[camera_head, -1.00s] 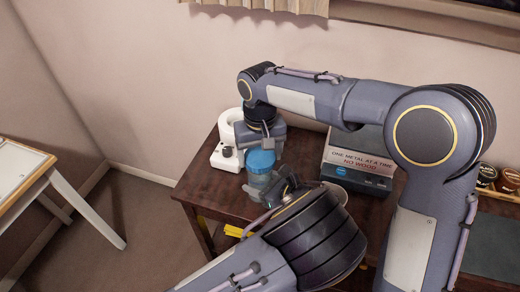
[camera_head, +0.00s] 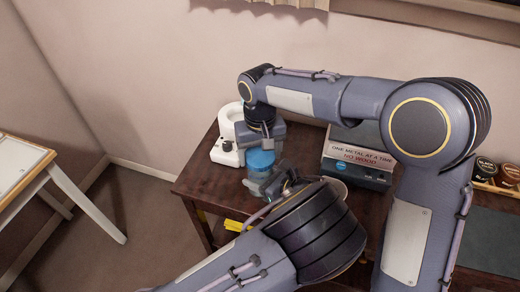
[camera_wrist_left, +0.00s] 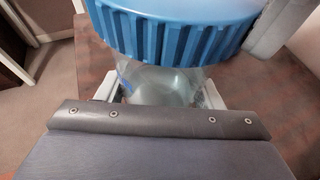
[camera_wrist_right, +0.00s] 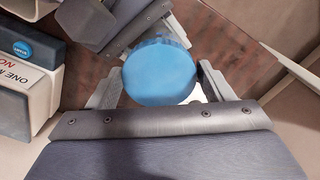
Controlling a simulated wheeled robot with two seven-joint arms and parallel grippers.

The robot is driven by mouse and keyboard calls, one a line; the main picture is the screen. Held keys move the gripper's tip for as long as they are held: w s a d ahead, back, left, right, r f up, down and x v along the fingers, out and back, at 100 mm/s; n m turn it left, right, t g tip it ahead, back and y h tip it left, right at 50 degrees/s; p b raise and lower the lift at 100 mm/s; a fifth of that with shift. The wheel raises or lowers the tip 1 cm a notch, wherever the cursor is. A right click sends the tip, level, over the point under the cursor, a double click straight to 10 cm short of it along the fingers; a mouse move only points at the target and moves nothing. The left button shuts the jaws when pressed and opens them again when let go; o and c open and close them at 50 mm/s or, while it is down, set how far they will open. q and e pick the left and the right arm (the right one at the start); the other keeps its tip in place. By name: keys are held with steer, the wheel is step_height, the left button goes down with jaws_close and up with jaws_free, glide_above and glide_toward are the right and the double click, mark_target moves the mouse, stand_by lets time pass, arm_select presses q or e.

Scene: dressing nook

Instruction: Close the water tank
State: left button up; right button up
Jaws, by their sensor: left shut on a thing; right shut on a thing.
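The water tank is a clear jar (camera_wrist_left: 165,85) with a ribbed blue lid (camera_head: 261,159) on its top. Its clear body (camera_head: 257,182) stands over the dark wooden table, and it also shows between the fingers of my left gripper (camera_head: 278,185), which is shut on it from the near side. My right gripper (camera_head: 264,142) reaches in from above and is shut on the blue lid; the lid's round top (camera_wrist_right: 160,72) lies between its fingers in the right wrist view. I cannot tell whether the lid is tight on the jar.
A white appliance (camera_head: 226,150) stands close on the left of the tank. A grey box with a lettered label (camera_head: 358,155) stands at the right. A round dish rim (camera_head: 338,187) is partly hidden by my left arm. A white-legged table (camera_head: 85,203) is at far left.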

steer(key=shift+f, duration=0.6)
arm_select(q)
jaws_close()
arm_select(e)
steer(key=m, duration=0.5)
steer(key=shift+a, duration=0.25)
steer(key=m, duration=0.5)
steer(key=shift+w, duration=0.15)
steer(key=o, duration=1)
steer(key=shift+c, duration=0.2)
